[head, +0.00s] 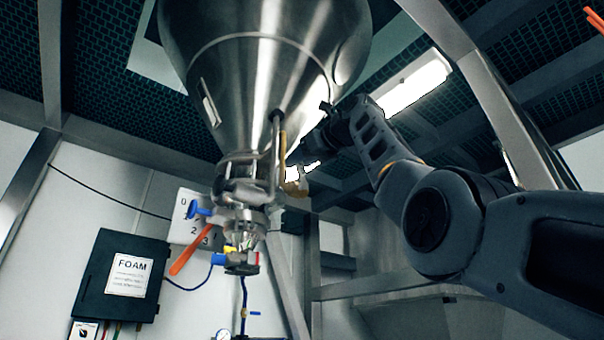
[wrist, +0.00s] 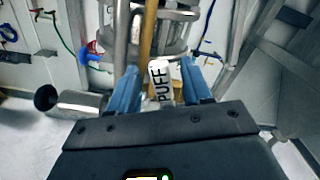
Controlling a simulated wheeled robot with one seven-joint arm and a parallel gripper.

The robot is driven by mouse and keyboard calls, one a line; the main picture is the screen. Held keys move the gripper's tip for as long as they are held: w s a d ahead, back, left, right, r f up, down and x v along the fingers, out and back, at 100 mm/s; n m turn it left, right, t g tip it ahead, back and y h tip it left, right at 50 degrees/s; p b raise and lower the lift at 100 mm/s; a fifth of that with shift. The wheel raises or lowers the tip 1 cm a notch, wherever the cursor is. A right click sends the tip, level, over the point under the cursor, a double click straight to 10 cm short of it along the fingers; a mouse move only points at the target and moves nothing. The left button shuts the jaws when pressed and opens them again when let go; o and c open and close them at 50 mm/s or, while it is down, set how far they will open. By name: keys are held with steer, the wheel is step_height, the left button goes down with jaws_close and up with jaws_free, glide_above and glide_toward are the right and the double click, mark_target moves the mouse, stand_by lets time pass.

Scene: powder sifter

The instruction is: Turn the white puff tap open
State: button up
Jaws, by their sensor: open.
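The white tap handle marked PUFF (wrist: 161,83) shows in the wrist view between the two blue fingers of my gripper (wrist: 160,90). My gripper is open, with one finger on each side of the handle. I cannot tell whether either finger touches it. A tan-brown vertical pipe (wrist: 149,36) stands just behind the handle. In the head view my arm reaches in from the right to the side of the steel cone, and its dark end hides most of the gripper. A brass fitting (head: 297,188) shows just below there.
The large steel hopper (head: 255,70) hangs above, with clamps and a blue handle (head: 200,209) under it. An orange lever (head: 190,250) sits lower left. A dark FOAM box (head: 120,277) is on the left wall. A steel cylinder (wrist: 80,104) lies left of my fingers.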

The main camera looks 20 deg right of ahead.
steer(key=shift+w, duration=0.1)
jaws_close()
stand_by(0.4)
